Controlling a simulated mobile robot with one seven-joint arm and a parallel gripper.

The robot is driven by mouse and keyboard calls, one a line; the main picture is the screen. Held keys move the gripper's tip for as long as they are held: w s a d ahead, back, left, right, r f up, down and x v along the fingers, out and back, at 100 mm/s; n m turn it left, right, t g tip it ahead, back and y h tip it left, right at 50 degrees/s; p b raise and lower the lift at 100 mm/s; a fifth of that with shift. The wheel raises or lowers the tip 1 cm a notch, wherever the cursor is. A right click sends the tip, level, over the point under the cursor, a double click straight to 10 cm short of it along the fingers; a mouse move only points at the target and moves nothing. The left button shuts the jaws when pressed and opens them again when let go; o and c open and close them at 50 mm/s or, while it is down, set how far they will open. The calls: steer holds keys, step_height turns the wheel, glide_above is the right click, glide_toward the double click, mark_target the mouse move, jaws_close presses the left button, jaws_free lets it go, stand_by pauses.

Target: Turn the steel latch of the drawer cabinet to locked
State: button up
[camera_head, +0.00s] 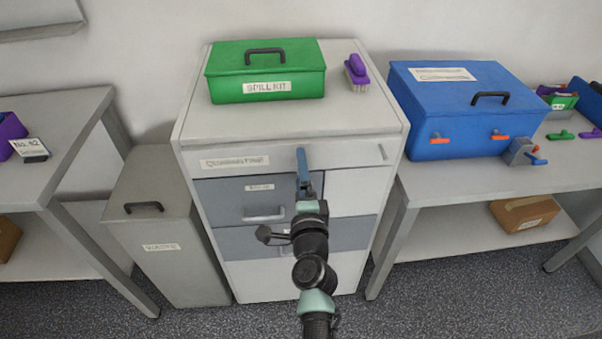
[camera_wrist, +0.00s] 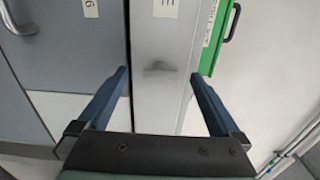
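The drawer cabinet (camera_head: 222,125) stands in the middle of the head view, with a pale strip above grey drawers. A small upright steel-coloured piece (camera_head: 383,152), possibly the latch, is near the strip's right end; its setting is unclear. My gripper (camera_head: 302,160) is in front of the strip, left of that piece. In the wrist view my gripper (camera_wrist: 159,75) is open and empty, its blue fingers on either side of the strip (camera_wrist: 155,110). A dark smudge (camera_wrist: 157,68) shows between the fingertips; I cannot tell whether it is a latch or a shadow. Contact cannot be judged.
A green spill kit box (camera_head: 265,88) and a purple brush (camera_head: 357,72) sit on the cabinet top. A grey waste bin (camera_head: 165,265) stands left of the cabinet. A bench with a blue case (camera_head: 440,115) is at right. A drawer handle (camera_head: 263,217) sticks out below the strip.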

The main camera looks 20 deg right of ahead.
steer(key=p+v, duration=0.2)
steer(key=v, duration=1.1)
steer(key=shift+r, duration=0.15)
stand_by(0.3)
steer(key=w+a+r+n+t+y+p, duration=0.15)
steer(key=a+r+n, duration=0.25)
steer(key=r, duration=0.7)
steer(key=w+a+r+n+t+y, duration=0.2)
steer(key=a+r+n, duration=0.25)
steer(key=r, duration=0.65)
steer(key=w+a+r+n+t+y+p, duration=0.1)
steer(key=a+r+n+t+y, duration=0.3)
steer(key=r, duration=0.7)
steer(key=s+a+r+n, duration=0.1)
steer(key=s+r+n, duration=0.2)
steer(key=r, duration=0.5)
steer(key=s+a+r+n+t+h, duration=0.1)
steer(key=s+r+n, duration=0.2)
steer(key=s+r, duration=0.2)
steer(key=s+r+n+t+h+p, duration=0.1)
steer(key=s+r+n, duration=0.2)
steer(key=r, duration=0.8)
steer(key=shift+s+a, duration=0.4)
steer(key=shift+s, duration=0.3)
